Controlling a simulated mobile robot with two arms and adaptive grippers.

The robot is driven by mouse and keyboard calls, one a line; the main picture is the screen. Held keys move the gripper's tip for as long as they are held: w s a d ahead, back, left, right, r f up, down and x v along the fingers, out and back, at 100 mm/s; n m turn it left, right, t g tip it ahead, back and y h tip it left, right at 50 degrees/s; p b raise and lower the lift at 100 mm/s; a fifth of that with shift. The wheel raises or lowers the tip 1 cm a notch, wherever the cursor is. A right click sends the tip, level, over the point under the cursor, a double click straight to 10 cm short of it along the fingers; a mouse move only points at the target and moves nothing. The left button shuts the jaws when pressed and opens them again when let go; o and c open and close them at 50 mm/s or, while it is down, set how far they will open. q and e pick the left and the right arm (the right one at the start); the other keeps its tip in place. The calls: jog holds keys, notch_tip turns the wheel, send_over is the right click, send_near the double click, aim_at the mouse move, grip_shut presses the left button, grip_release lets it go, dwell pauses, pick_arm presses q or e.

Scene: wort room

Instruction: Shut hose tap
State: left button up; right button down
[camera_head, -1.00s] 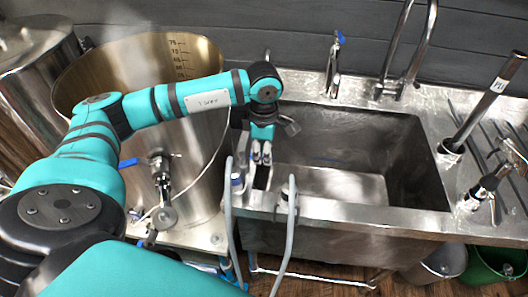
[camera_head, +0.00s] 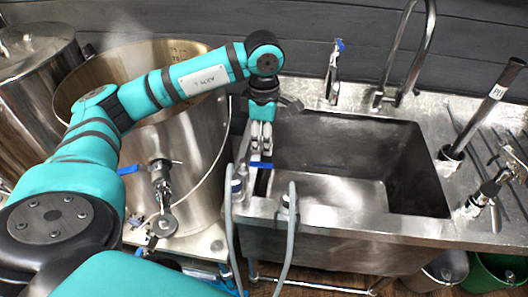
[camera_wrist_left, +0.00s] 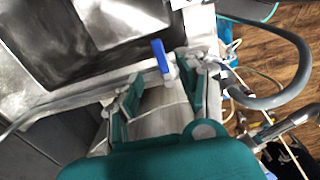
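The hose tap shows as a blue lever (camera_head: 260,165) at the sink's left front corner, beside a metal hose fitting (camera_head: 238,186). The lever lies roughly crosswise in the head view. In the left wrist view the blue lever (camera_wrist_left: 161,57) stands just beyond my fingertips. My left gripper (camera_head: 261,143) points down just behind and above the lever, at the sink's left rim. In the left wrist view its two teal fingers (camera_wrist_left: 160,90) are apart with nothing between them. The tap's body is partly hidden. My right gripper is in neither view.
Grey hoses (camera_head: 292,240) hang over the sink's front edge. A steel kettle (camera_head: 195,160) with a blue-handled valve (camera_head: 160,172) stands left of the sink. The sink basin (camera_head: 345,190) is empty. Tall faucets (camera_head: 385,95) stand behind it.

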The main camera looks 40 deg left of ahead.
pick_arm(q)
notch_tip(320, 180, up, 4)
jog(key=shift+r, duration=0.15)
jog(key=shift+r, duration=0.1)
dwell(0.5)
